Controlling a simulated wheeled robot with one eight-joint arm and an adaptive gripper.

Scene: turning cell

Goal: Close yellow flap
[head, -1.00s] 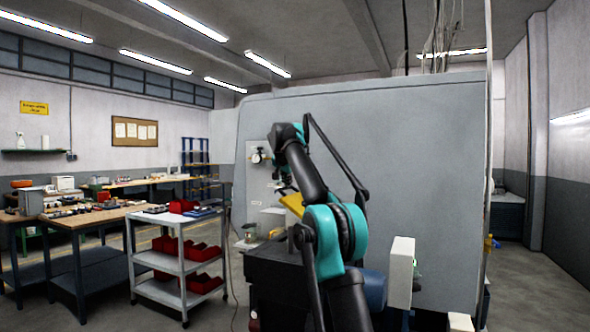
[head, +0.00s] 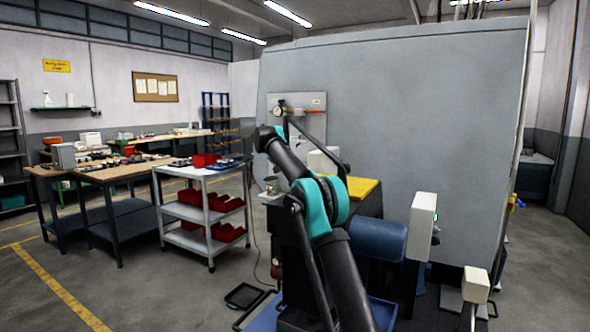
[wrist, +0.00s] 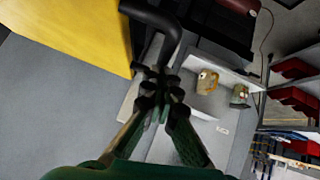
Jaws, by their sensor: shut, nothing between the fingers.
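The yellow flap (head: 362,188) shows in the head view just right of my arm, on the dark machine cabinet. It looks near level there, and my arm hides its left part. I cannot tell whether it is fully down. In the wrist view the yellow flap (wrist: 75,30) is large at the upper left. My gripper (wrist: 157,88) is shut and empty, to the right of the flap's edge and apart from it in the picture. A black bent bar (wrist: 160,25) lies just beyond the fingertips. In the head view I cannot make out the fingers.
A large grey enclosure (head: 430,120) stands behind the cabinet. A blue cylinder (head: 378,239) and a pale box (head: 421,226) sit to the right. A trolley with red bins (head: 205,172) stands left. The floor at left is clear; a black tray (head: 243,296) lies near the cabinet.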

